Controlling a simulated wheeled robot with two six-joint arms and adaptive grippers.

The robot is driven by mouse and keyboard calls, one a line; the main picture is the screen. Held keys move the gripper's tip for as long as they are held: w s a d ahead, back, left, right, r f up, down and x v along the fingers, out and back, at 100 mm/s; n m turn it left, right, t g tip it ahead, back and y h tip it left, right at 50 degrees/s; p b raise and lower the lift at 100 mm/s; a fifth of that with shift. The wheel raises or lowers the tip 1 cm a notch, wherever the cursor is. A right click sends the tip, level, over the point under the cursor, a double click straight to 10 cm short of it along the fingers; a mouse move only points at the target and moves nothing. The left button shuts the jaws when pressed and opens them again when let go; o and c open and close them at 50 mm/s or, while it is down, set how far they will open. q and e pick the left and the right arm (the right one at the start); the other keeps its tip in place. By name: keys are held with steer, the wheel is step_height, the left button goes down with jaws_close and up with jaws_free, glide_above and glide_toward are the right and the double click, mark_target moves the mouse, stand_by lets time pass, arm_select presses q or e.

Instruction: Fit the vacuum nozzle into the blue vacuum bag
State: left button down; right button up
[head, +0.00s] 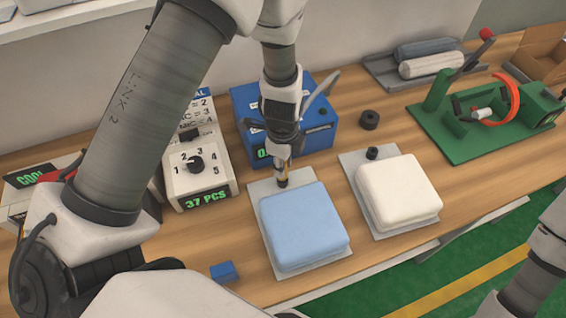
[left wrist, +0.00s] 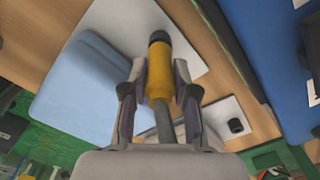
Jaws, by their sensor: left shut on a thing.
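The blue vacuum bag (head: 303,225) is a puffy square pad on a pale plate, and it fills the left of the left wrist view (left wrist: 80,85). My left gripper (head: 284,155) is above the bag's far edge. It is shut on the yellow vacuum nozzle (left wrist: 160,75), which shows as a thin yellow piece in the head view (head: 284,167). The nozzle points down at the plate beside the bag. A black end (left wrist: 159,38) shows at its far end; I cannot tell whether this is the nozzle's tip or the bag's port. My right gripper is out of view.
A white bag (head: 398,192) with a black port (head: 372,153) lies to the right. Behind stand a blue machine (head: 318,138) and a white dial box (head: 200,172). A green fixture (head: 450,147) is at right. A small blue block (head: 224,271) lies at the front.

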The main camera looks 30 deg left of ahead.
arm_select(q)
steer(key=shift+f+b, duration=0.35)
steer(key=c, duration=0.8)
jaws_free()
steer(key=shift+r, duration=0.1)
step_height(320, 180, up, 12)
steer(key=shift+f, duration=0.1)
